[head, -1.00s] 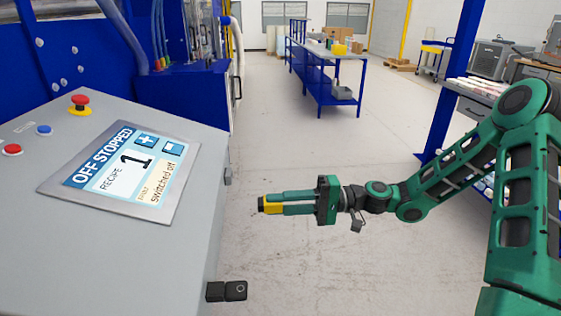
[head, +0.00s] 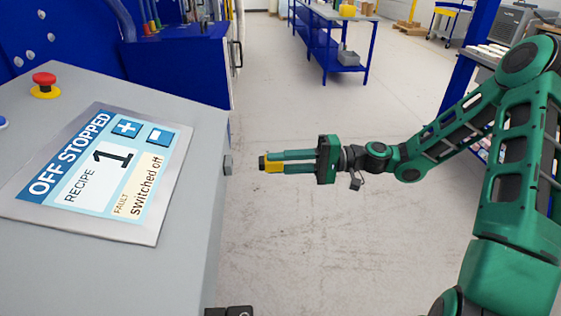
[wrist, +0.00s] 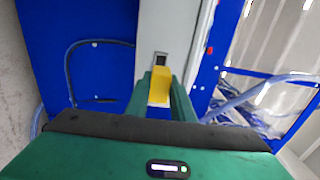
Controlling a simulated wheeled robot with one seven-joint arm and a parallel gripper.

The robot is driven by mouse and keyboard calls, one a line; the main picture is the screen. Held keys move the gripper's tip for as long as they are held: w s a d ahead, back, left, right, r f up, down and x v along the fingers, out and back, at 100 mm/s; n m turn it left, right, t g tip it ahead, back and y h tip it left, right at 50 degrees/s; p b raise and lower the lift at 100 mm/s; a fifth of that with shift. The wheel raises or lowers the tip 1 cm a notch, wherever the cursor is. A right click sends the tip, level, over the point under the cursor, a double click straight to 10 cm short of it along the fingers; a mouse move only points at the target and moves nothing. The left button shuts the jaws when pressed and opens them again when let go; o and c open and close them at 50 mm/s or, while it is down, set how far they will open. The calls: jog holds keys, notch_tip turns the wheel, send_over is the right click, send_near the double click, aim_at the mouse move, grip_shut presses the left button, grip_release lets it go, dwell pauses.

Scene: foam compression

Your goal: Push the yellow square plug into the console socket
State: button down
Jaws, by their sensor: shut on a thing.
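My gripper (head: 278,162) is shut on the yellow square plug (head: 272,167), whose dark tip points left toward the console (head: 205,215). The plug also shows between the green fingers in the wrist view (wrist: 159,88). A small grey socket housing (head: 228,165) sticks out from the console's right side. It is level with the plug in the head view, with a visible gap between them. In the wrist view a dark opening, which looks like the socket (wrist: 160,60), lies just beyond the plug. The plug's tip is hidden there.
The console top has a screen (head: 105,170) reading "OFF STOPPED" and a red button (head: 44,82). A dark box (head: 228,312) is at the console's lower right edge. A blue table (head: 335,62) stands far back. The floor around my gripper is clear.

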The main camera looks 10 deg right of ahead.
jog(key=a, duration=0.6)
dwell(0.6)
jog(key=shift+a, duration=1)
dwell(1.2)
jog(key=c, duration=1.5)
grip_release()
jog(key=shift+o, duration=0.2)
jog(key=shift+d, duration=2.95)
